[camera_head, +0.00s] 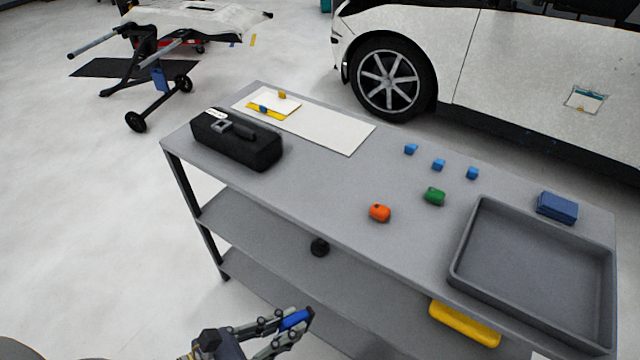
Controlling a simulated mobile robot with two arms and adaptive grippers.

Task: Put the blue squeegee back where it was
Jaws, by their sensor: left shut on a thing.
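My left gripper (298,325) is low in the head view, in front of the table and below the level of its top. It is shut on a small blue thing (295,319), which looks like the blue squeegee; the fingers hide part of it. The grey table top (330,185) is beyond and above the gripper, not touching it. A white sheet (345,132) lies at its far left, with a smaller pale card and a yellow piece (270,112) with a blue bit on it. My right gripper is not in view.
A black toolbox (237,140) stands at the table's left end. Several small blue blocks (438,164), an orange piece (380,212) and a green piece (434,196) lie mid-table. A grey tray (465,240) and folded blue cloths (557,207) are at right. A white car stands behind.

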